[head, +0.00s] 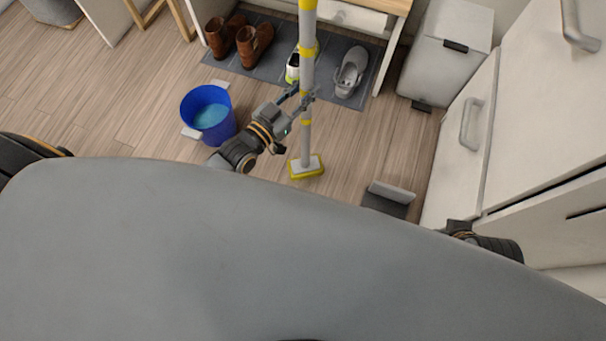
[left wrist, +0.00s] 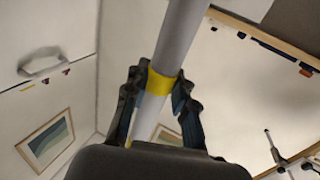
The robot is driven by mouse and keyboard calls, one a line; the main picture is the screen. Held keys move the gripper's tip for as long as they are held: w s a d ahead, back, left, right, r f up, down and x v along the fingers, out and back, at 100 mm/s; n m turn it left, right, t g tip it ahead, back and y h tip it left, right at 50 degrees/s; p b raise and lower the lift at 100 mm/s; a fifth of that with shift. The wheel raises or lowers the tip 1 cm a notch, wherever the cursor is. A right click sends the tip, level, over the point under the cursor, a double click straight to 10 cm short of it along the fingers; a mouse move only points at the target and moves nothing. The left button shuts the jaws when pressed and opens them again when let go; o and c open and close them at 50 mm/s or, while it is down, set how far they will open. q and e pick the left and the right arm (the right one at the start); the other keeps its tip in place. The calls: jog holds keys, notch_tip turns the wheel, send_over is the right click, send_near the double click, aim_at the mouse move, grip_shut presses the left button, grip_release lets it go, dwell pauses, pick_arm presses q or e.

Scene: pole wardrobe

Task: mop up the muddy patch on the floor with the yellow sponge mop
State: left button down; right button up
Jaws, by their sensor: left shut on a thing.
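The yellow sponge mop (head: 307,140) stands roughly upright in the head view, with a grey pole and yellow bands. Its yellow and white sponge head (head: 306,170) is at or just above the floor; I cannot tell if it touches. My left gripper (head: 301,96) is shut around the pole. In the left wrist view the pole (left wrist: 178,45) runs between the fingers of the gripper (left wrist: 158,92), near a yellow band. No muddy patch shows on the visible floor; my own body hides much of it. My right gripper is out of view.
A blue bucket (head: 208,113) with water stands left of the mop. Brown boots (head: 254,44) and a grey shoe (head: 350,73) sit on a dark mat (head: 273,64) behind. A grey dustpan-like object (head: 388,200), a bin (head: 445,55) and white cabinets (head: 545,100) are at right.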

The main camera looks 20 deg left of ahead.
pick_arm(q)
jog(key=s, duration=0.2)
jog(key=s+d, duration=0.1)
jog(key=s, duration=0.2)
jog(key=shift+s+d+f, duration=0.2)
jog(key=shift+s+d, duration=0.1)
jog(key=shift+s, duration=0.05)
jog(key=shift+f, duration=2)
jog(key=c, duration=1.6)
grip_release()
jog(key=shift+c, duration=0.2)
grip_shut()
jog(key=shift+f, duration=0.35)
dwell(1.3)
